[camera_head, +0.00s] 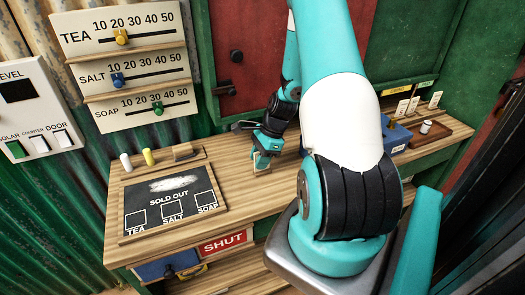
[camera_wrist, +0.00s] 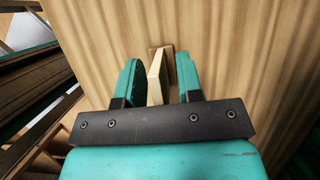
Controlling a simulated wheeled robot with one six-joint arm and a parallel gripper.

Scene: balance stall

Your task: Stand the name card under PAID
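A thin pale card (camera_wrist: 154,80) on a small wooden foot stands upright on the wooden counter in the wrist view. My gripper (camera_wrist: 160,74) has its two teal fingers on either side of the card, with a gap at the right; whether the left finger touches is unclear. In the head view my gripper (camera_head: 265,157) is low over the middle of the counter, and the card is mostly hidden there. Several small white cards (camera_head: 413,106) stand at the back right below small coloured labels (camera_head: 425,84). The writing on cards and labels is too small to read.
A slate (camera_head: 165,205) reading SOLD OUT lies on the counter's left. A blue box (camera_head: 394,136) and a wooden tray (camera_head: 453,129) holding a small pale cylinder (camera_head: 426,127) are at the right. My arm hides part of the counter between.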

